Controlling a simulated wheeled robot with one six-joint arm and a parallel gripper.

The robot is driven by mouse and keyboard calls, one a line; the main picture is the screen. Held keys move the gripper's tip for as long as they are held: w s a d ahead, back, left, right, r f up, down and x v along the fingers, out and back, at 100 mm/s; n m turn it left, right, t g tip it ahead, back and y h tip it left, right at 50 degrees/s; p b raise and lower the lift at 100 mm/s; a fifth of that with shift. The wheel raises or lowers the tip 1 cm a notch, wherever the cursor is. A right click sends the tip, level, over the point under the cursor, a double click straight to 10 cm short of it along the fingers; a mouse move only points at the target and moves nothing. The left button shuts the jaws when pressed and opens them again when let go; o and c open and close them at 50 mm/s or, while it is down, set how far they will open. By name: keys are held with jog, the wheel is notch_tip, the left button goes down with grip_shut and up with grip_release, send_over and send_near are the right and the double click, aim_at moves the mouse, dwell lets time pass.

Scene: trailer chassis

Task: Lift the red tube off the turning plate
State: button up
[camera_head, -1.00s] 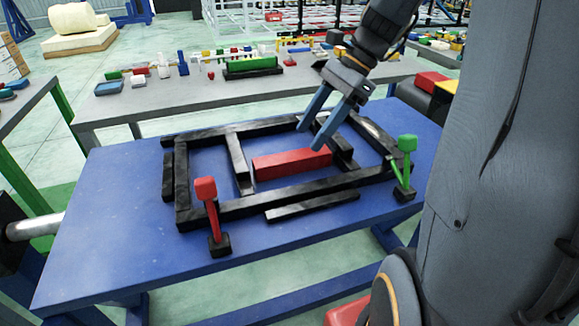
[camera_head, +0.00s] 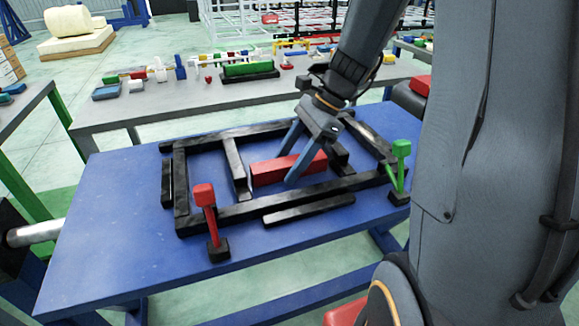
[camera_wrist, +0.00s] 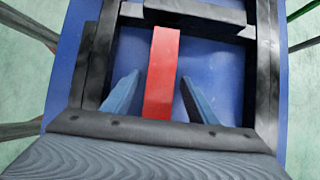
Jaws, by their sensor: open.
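The red tube (camera_head: 275,170) is a long red square-sided bar lying inside the black frame (camera_head: 285,207) on the blue plate (camera_head: 110,225). My gripper (camera_head: 288,166) is open and reaches down over the tube, with its fingers on either side near the tube's right part. In the wrist view the red tube (camera_wrist: 161,75) runs lengthwise between my two open fingers (camera_wrist: 160,98), with a gap on each side. One end of the tube is near a black crossbar (camera_wrist: 195,12); its near end is hidden behind my gripper body.
A red-topped post (camera_head: 206,205) stands at the front left of the frame and a green-topped post (camera_head: 400,165) at the right. Black bars surround the tube closely. A grey table (camera_head: 160,107) with small coloured parts stands behind.

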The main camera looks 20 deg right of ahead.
grip_shut()
jog(key=shift+r, duration=0.1)
